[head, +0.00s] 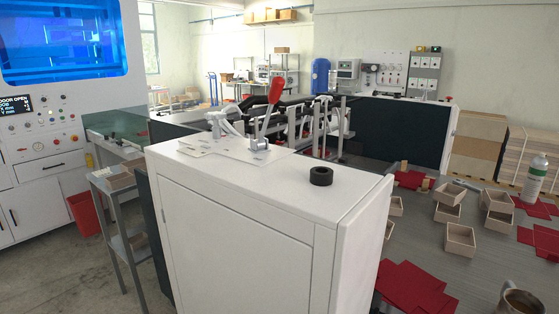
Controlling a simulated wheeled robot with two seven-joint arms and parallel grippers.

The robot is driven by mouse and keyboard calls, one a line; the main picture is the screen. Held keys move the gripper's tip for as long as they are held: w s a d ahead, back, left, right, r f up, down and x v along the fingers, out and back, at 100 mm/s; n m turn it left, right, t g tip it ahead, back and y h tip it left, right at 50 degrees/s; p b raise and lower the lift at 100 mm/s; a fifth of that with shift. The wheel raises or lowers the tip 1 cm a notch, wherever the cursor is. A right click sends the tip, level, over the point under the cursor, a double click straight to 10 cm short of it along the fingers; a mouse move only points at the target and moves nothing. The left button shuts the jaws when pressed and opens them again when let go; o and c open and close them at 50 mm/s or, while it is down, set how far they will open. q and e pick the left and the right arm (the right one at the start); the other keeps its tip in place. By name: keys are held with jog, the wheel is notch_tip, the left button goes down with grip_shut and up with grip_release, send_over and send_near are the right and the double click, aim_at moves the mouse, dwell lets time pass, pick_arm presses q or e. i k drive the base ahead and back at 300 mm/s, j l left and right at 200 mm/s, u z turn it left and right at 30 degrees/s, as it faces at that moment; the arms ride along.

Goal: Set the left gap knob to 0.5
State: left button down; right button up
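A white box-shaped cabinet (250,235) stands close in front of me in the head view. A metal plate (215,145) lies on its top, with a red-handled lever (275,92) standing up from a bracket, tilted slightly right. Behind it are the rails and metal parts of the former (330,125). I cannot make out a knob marked as the left gap knob, nor any scale or setting. A black ring-shaped object (321,176) lies on the cabinet top; I cannot tell if it is a knob or a loose roll. Neither of my grippers is in view.
A white machine with a blue window and a control panel (40,130) stands at the left. A grey rack (120,210) and red bin (84,212) are beside it. At the right, wooden boxes (459,240), red sheets (410,290), a bottle (532,180) and a mug (518,302) occupy the table.

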aim_at(217, 130)
jog(key=i+j+z, duration=0.2)
jog(key=j, duration=0.3)
jog(key=j+z, duration=0.2)
jog(key=j, duration=0.3)
jog(key=i+j+z, duration=0.2)
jog(key=j, duration=0.3)
jog(key=k, duration=0.1)
